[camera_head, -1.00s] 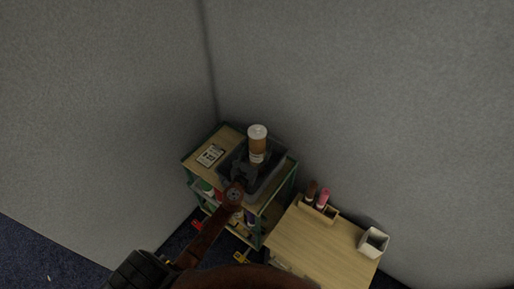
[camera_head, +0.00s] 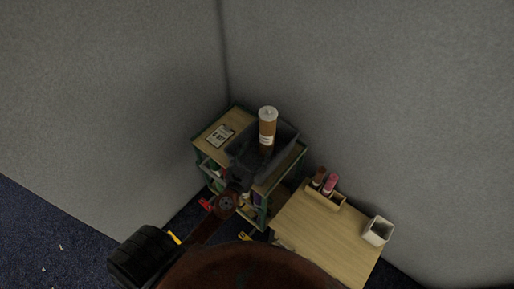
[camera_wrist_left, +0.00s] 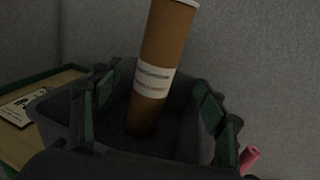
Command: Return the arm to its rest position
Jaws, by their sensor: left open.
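My left gripper (camera_head: 254,160) is open, above the top of the small shelf cart (camera_head: 210,145). A brown cylindrical container (camera_head: 267,131) with a white top and a white label stands, slightly tilted, in a dark grey bin (camera_head: 288,138) on the cart. In the left wrist view the container (camera_wrist_left: 156,55) shows beyond and between the two spread green-padded fingers (camera_wrist_left: 150,115), with clear gaps on both sides. The bin (camera_wrist_left: 55,115) surrounds its lower end. My right gripper is not in view.
A light wood table (camera_head: 325,235) stands right of the cart, with a wooden holder of pink and brown items (camera_head: 328,186) and a white square cup (camera_head: 378,231). A printed card (camera_head: 220,135) lies on the cart top. Grey walls (camera_head: 380,90) close in behind.

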